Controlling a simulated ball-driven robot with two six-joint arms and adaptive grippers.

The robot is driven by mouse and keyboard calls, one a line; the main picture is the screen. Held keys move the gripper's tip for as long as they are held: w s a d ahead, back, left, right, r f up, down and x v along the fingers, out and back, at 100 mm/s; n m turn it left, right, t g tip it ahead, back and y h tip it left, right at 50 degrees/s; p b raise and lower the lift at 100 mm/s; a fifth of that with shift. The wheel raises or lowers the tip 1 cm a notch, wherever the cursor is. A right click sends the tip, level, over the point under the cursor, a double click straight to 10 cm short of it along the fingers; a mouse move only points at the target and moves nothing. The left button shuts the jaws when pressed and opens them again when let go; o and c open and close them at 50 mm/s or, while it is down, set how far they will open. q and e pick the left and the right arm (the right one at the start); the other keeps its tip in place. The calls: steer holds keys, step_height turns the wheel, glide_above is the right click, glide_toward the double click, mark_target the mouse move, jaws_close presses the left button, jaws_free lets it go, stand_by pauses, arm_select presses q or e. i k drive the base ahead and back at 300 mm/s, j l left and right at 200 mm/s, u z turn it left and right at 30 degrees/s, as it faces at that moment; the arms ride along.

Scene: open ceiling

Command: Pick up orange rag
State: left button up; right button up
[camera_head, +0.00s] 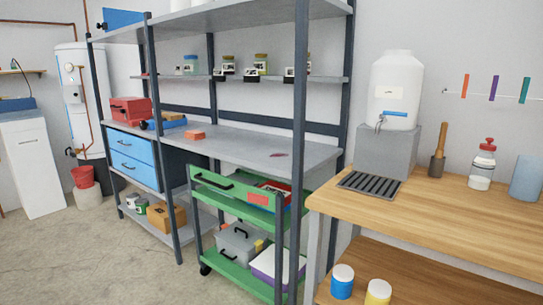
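A narrow orange strip (465,86), which looks like a hanging rag, hangs on a rail on the right wall. A purple strip (493,88) and a teal strip (524,90) hang beside it to the right. A small orange-red block-like thing (194,135) lies on the grey workbench; I cannot tell whether it is cloth. Neither of my grippers is in view.
A wooden table (430,210) stands at the right, with a white water container (396,90) on a grey block, a mallet (438,150) and a bottle (483,165). Floor at the lower left is clear.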

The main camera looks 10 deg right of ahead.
mark_target(195, 135)
steer(key=i+z, duration=0.1)
steer(key=z, duration=0.45)
steer(key=i+j+z, duration=0.5)
steer(key=j, duration=0.25)
steer(key=i+j+z, duration=0.25)
steer(key=j, duration=0.25)
steer(key=i, duration=0.05)
